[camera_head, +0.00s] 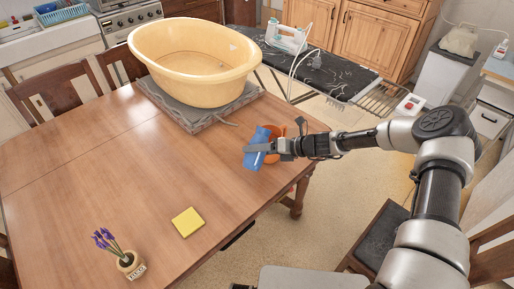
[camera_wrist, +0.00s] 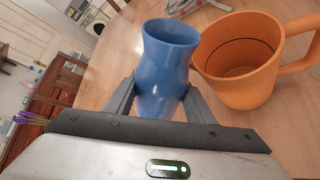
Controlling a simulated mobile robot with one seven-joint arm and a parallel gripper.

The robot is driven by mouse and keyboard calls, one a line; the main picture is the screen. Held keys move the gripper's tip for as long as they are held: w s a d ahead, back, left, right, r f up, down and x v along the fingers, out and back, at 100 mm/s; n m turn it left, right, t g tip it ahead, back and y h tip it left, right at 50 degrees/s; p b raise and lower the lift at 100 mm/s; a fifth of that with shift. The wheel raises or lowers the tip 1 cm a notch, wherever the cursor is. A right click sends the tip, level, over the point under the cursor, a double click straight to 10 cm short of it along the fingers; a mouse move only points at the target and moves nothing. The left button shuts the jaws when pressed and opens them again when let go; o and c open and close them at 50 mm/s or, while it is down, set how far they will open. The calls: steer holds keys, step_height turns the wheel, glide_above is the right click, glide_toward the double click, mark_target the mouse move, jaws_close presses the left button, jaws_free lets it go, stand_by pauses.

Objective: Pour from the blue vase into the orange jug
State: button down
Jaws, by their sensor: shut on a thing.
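The blue vase (camera_head: 257,146) is between the fingers of my gripper (camera_head: 264,149), near the right edge of the wooden table. It leans, with its mouth toward the upper right. In the wrist view the vase (camera_wrist: 170,62) shows its open mouth, and my gripper (camera_wrist: 160,98) is shut around its lower body. The orange jug (camera_wrist: 240,62) stands close to the right of the vase there, open mouth up, handle at right. In the head view the jug (camera_head: 276,131) is partly hidden behind the vase and gripper. No contents or stream are visible.
A large yellow tub (camera_head: 190,85) sits on a grey slab (camera_head: 205,117) at the back of the table (camera_head: 110,170). A yellow pad (camera_head: 187,222) and a small lavender pot (camera_head: 131,265) are at the front. The table's middle is clear.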

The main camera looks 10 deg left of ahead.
mark_target(257, 140)
steer(key=shift+s+a+r+m+g+p, duration=0.15)
steer(key=shift+r+m+g+p, duration=0.15)
steer(key=shift+r+m+p, duration=0.35)
steer(key=shift+s+r+m+g+y, duration=0.15)
steer(key=shift+r+m+g+y, duration=0.55)
steer(key=shift+r+m, duration=0.4)
steer(key=shift+w+d+r+m+g+b, duration=0.2)
steer(key=shift+w+r+m+g+b, duration=0.2)
steer(key=shift+w+r, duration=0.15)
steer(key=shift+r+y, duration=0.2)
steer(key=shift+y, duration=0.1)
steer(key=shift+r, duration=0.1)
